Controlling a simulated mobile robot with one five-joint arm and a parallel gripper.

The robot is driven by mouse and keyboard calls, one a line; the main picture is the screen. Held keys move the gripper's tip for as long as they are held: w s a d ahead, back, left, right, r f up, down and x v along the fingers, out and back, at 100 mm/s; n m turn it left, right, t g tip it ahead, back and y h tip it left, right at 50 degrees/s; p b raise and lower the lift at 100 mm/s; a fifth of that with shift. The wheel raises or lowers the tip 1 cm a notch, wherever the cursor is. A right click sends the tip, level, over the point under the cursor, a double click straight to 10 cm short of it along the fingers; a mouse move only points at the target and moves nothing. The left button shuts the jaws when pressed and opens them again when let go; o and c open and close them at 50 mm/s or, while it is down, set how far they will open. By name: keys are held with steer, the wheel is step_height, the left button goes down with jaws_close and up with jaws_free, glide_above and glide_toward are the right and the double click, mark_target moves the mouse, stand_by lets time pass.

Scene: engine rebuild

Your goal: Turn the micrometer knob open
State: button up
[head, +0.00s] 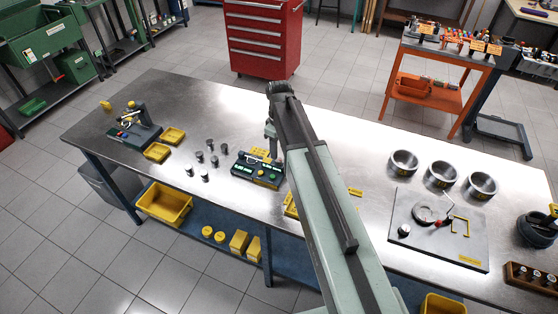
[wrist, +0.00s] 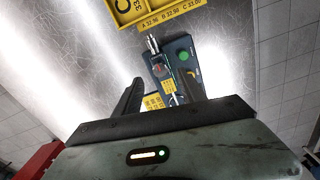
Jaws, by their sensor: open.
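A dark blue instrument stand (wrist: 182,52) with a green button shows beyond my fingers in the wrist view. A slim device with a silver end (wrist: 152,44) and a yellow label lies along it; it looks like the micrometer, but its knob is hard to make out. My gripper (wrist: 160,92) is open, its two dark fingers apart on either side of the lower part of this device. I see no contact. In the head view my gripper (head: 271,136) points down, partly hidden by my arm, just behind a stand with green displays (head: 258,170).
A yellow board with printed sizes (wrist: 148,10) lies beside the stand. Several dark cylinders (head: 199,157) stand to the left, near yellow trays (head: 156,152) and another instrument (head: 135,127). Metal rings (head: 403,162) and a grey plate (head: 440,225) are to the right.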

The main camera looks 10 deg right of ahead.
mark_target(279, 160)
step_height(279, 160, down, 5)
steer(key=b, duration=0.4)
steer(key=shift+f, duration=0.2)
steer(key=shift+r, duration=0.15)
steer(key=shift+c, duration=0.3)
jaws_close()
